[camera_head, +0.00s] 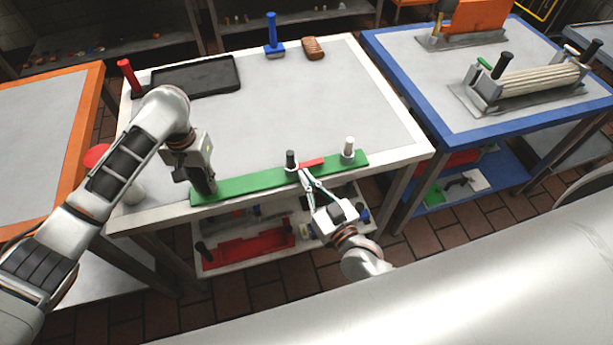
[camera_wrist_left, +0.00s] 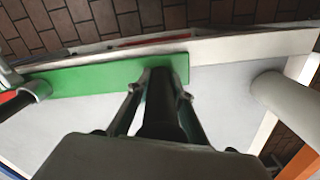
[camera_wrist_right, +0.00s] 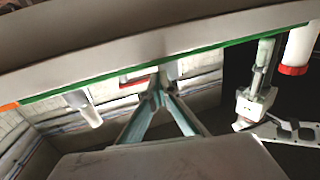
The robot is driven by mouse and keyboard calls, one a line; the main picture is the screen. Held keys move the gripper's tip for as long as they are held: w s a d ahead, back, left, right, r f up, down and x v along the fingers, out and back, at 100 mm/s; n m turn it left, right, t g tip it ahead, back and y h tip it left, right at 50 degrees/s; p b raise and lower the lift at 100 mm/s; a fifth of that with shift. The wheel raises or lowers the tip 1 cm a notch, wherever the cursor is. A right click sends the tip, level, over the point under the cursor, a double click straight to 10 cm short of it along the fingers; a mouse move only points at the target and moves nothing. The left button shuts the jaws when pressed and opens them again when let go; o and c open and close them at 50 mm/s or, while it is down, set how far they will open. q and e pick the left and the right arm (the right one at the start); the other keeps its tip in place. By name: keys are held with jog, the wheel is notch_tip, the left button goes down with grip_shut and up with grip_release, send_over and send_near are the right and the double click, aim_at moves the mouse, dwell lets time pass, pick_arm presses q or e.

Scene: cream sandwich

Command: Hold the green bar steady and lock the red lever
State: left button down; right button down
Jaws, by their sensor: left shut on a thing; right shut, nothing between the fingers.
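The green bar (camera_head: 240,184) lies along the front edge of the white-framed table. My left gripper (camera_head: 205,188) is shut on a black upright handle at the bar's left end; the dark handle (camera_wrist_left: 160,115) shows between the fingers in the left wrist view. The short red lever (camera_head: 312,162) lies on the bar between a black peg (camera_head: 291,158) and a white peg (camera_head: 348,148). My right gripper (camera_head: 304,173) is shut and empty, its tips at the bar's front edge beside the lever's left end. I cannot tell whether they touch the lever.
A black tray (camera_head: 190,77), a blue-handled tool (camera_head: 272,45) and a brown brush (camera_head: 313,48) sit at the table's back. A lower shelf holds a red tray (camera_head: 250,249). The table's middle is clear.

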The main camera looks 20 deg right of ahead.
pick_arm(q)
jog(key=shift+d, duration=0.1)
pick_arm(e)
jog(key=s+m+h, duration=0.2)
jog(key=s+h, duration=0.1)
jog(key=s, duration=1.1)
jog(key=w, duration=1.4)
jog(key=shift+d, duration=0.2)
jog(key=shift+w, duration=0.15)
jog(key=shift+w+a, duration=0.2)
jog(key=shift+w, duration=0.4)
jog(key=shift+s, duration=0.15)
